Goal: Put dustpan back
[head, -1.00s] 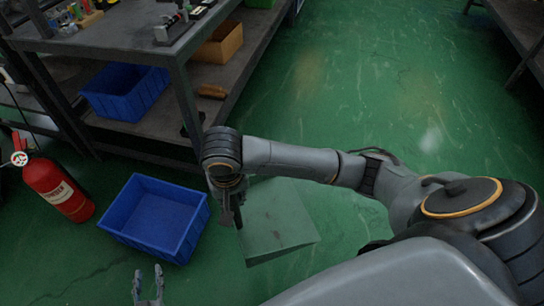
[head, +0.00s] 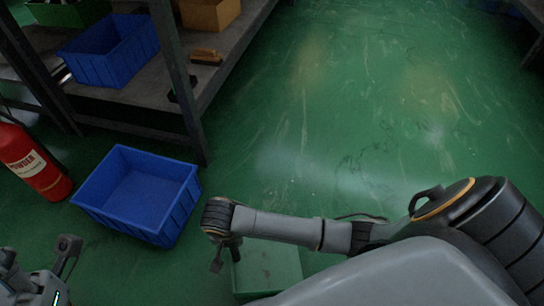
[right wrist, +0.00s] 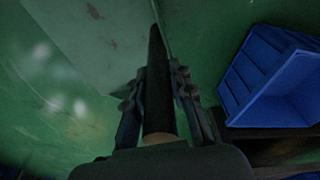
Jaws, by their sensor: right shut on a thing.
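The dustpan is a flat, greenish-grey pan (head: 268,268) beside my right gripper at the bottom centre of the head view. In the right wrist view its pale pan (right wrist: 95,45) fills the upper left, and its dark round handle (right wrist: 158,85) runs between the fingers. My right gripper (right wrist: 157,95) is shut on that handle; in the head view the gripper (head: 222,258) hangs below the wrist, partly hidden. My left gripper (head: 38,268) is at the lower left corner, fingers apart and empty. The robot's own body hides the pan's lower edge.
A blue bin (head: 135,195) stands on the green floor, left of the dustpan. A red fire extinguisher (head: 32,165) is at far left. A shelf (head: 215,75) holds another blue bin (head: 110,50), a brown box (head: 210,14) and a brush (head: 206,56). Floor at right is clear.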

